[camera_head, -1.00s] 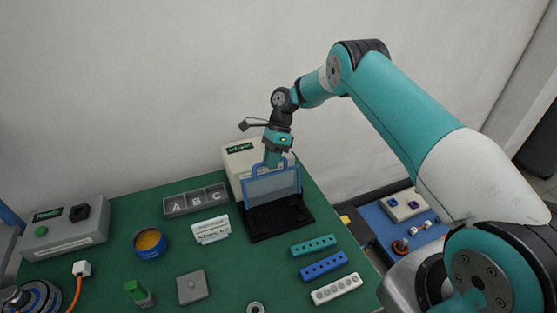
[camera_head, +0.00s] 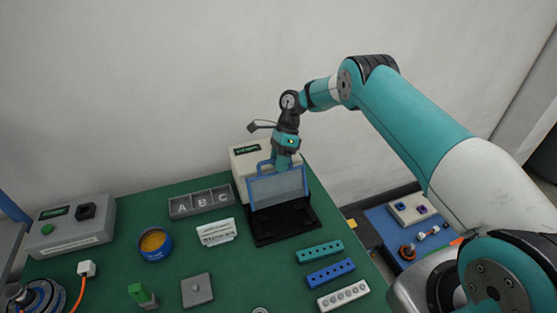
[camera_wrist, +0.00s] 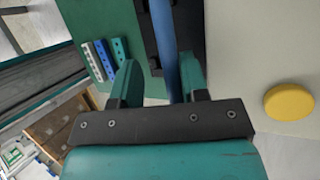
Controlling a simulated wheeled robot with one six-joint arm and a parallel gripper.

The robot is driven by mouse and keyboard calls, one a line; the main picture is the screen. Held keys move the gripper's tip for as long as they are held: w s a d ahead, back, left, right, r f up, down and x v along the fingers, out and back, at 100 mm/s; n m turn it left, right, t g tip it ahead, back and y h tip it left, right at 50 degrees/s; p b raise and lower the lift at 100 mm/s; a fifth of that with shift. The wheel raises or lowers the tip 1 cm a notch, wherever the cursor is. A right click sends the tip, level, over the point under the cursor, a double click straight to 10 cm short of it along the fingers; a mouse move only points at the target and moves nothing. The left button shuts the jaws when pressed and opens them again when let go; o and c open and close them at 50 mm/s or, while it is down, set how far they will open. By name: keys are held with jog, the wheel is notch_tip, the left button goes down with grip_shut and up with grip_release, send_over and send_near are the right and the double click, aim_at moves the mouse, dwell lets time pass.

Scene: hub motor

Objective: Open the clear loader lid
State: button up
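The clear lid (camera_head: 278,187) with its blue frame and handle stands raised, near upright, at the back of the black loader base (camera_head: 283,222) in the head view. My gripper (camera_head: 281,166) is at the lid's top edge, beside the handle and partly hiding it. In the wrist view my gripper (camera_wrist: 158,72) has its two teal fingers apart. A blue bar of the lid (camera_wrist: 166,45) runs between them, closer to the right finger, with a gap showing on the left. Whether a finger touches the lid cannot be told.
A cream box (camera_head: 243,163) stands close behind the lid; its yellow button (camera_wrist: 289,102) shows in the wrist view. The A-B-C tray (camera_head: 202,201) and a white label stand (camera_head: 216,232) are to the left. Teal, blue and white strips (camera_head: 330,273) lie in front right.

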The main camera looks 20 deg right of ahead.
notch_tip(320, 180, up, 20)
jog(key=p, duration=0.9)
jog(key=shift+a+r+p, duration=0.15)
jog(key=shift+a+p, duration=0.05)
jog(key=shift+p, duration=0.2)
